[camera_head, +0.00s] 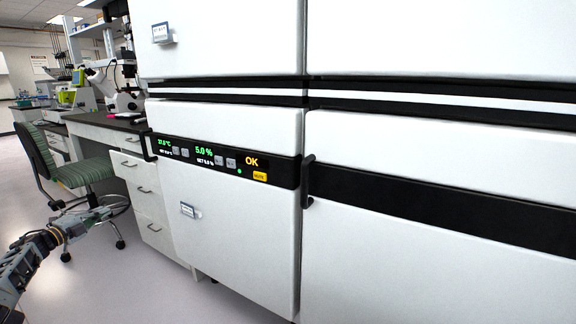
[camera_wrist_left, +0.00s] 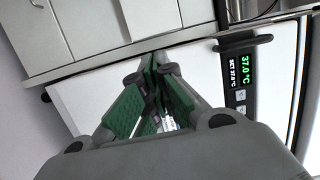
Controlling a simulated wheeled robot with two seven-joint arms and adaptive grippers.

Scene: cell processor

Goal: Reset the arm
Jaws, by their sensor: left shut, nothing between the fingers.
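My left arm comes in at the lower left of the head view. Its gripper (camera_head: 104,211) is small there, held in front of the green striped chair and clear of the cabinets. In the left wrist view the left gripper (camera_wrist_left: 160,58) has its green-padded fingers together at the tips, with nothing between them. A white incubator front with a lit display (camera_wrist_left: 240,75) lies beyond the fingers in that view. My right gripper is not in view.
The white incubator (camera_head: 235,235) with its black control panel (camera_head: 225,160) fills the middle. A door handle (camera_head: 307,180) sticks out. A green striped chair (camera_head: 85,172) and a drawer bench (camera_head: 135,180) stand at the left. Open floor (camera_head: 120,285) lies in front.

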